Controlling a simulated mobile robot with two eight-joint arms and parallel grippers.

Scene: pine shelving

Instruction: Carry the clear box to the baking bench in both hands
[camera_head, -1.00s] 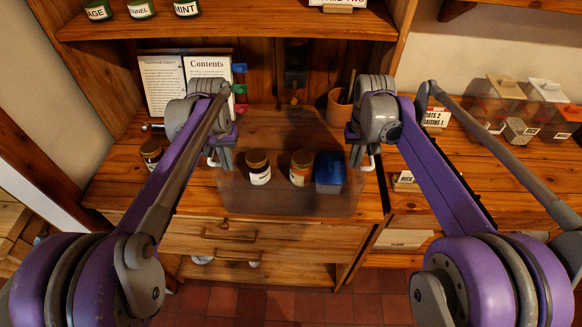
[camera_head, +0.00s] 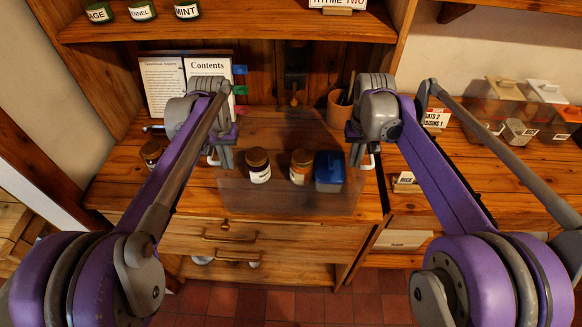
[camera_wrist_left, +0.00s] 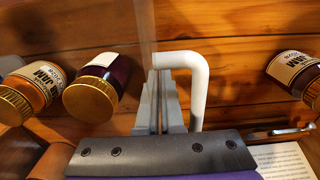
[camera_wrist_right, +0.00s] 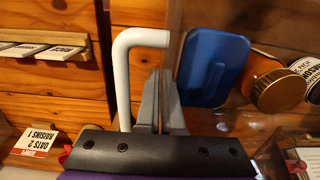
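Whether the box's bottom touches the counter cannot be told.
The counter (camera_head: 115,180) has drawers below. An open book (camera_head: 185,85), a dark jar (camera_head: 151,153) and a terracotta pot (camera_head: 338,107) stand around the box. Clear bins (camera_head: 497,100) and signs are on the right-hand counter. A shelf (camera_head: 230,28) with labelled jars runs above.

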